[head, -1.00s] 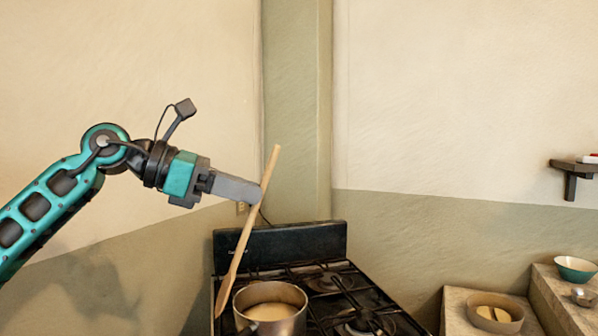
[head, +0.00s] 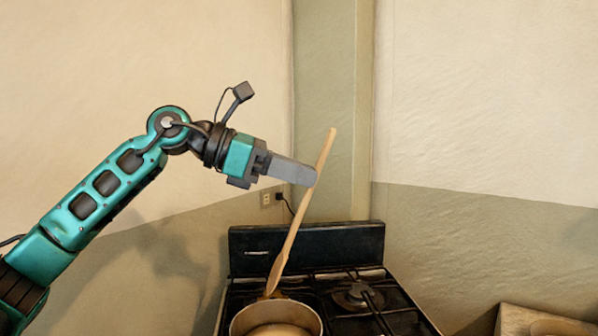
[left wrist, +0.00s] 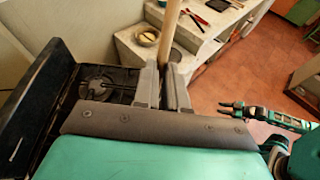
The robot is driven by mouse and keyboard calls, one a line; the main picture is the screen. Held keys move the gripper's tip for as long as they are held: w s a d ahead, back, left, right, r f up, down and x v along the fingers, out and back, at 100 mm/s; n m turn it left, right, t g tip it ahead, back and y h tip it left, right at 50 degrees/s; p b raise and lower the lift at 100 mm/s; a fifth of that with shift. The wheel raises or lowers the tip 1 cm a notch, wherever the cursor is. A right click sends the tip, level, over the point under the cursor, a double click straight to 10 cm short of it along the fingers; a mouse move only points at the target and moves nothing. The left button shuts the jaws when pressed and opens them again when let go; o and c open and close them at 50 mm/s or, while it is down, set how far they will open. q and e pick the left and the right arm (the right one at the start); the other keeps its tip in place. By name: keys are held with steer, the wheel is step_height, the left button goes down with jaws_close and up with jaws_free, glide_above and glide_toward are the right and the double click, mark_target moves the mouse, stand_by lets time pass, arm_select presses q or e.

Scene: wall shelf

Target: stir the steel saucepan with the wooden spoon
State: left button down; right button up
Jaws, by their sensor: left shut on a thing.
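The wooden spoon (head: 293,236) is held in my left gripper (head: 308,176), which is shut on the upper part of its handle. The spoon hangs at a tilt, its bowl end down and to the left. The steel saucepan (head: 277,309) stands on the stove at the bottom edge of the head view, partly cut off, with pale contents. The spoon's bowl shows just behind the pan's far rim; I cannot tell its height above it. The handle also shows between the fingers in the left wrist view (left wrist: 171,38). My right gripper (left wrist: 233,111) is small there, its fingers apart.
The black stove (head: 306,248) has bare burner grates (head: 365,296) right of the pan and a raised back panel. A wall socket (head: 266,199) is behind. A stepped counter (left wrist: 128,48) holds a round dish (left wrist: 147,36) and small tools. Open floor lies beyond.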

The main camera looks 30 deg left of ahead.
arm_select(q)
step_height(320, 180, down, 13)
steer(key=b, duration=1)
arm_select(e)
step_height(320, 180, down, 6)
steer(key=w+a+y, duration=0.1)
steer(key=w+a, duration=0.1)
steer(key=shift+a, duration=0.4)
arm_select(q)
steer(key=shift+r, duration=0.15)
steer(key=shift+w, duration=0.1)
arm_select(e)
steer(key=shift+s+f, duration=0.1)
